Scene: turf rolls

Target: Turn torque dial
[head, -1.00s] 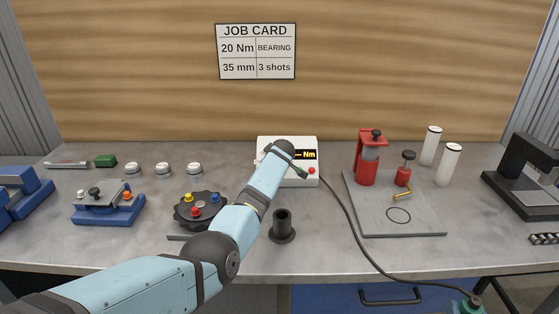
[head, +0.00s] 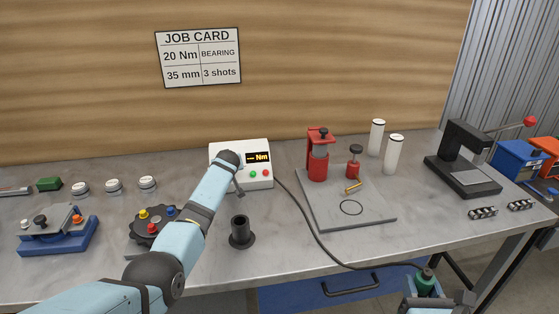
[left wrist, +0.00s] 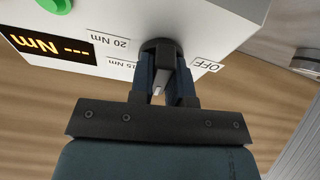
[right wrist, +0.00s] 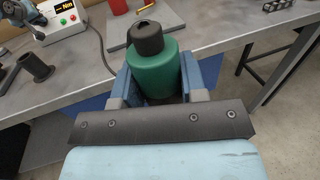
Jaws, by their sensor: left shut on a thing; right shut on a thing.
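The white torque controller box (head: 262,150) stands at the back of the bench, its display reading "--- Nm". In the left wrist view, its black dial (left wrist: 152,45) sits between labels OFF (left wrist: 207,66), 20 Nm and 15 Nm. My left gripper (left wrist: 163,68) is shut on the dial, and its fingers hide much of it, so I cannot tell its setting. In the head view my left arm covers the dial. My right gripper (right wrist: 155,82) is shut on a green tool (right wrist: 152,70) with a black top, held near the bench's front edge. It also shows in the head view (head: 426,281).
A black cable (head: 312,235) runs from the box across the bench toward the green tool. A red press (head: 318,160) stands on a grey plate (head: 365,215). A black cup (head: 241,232) stands before the box. The job card (head: 199,57) reads 20 Nm, 35 mm, 3 shots.

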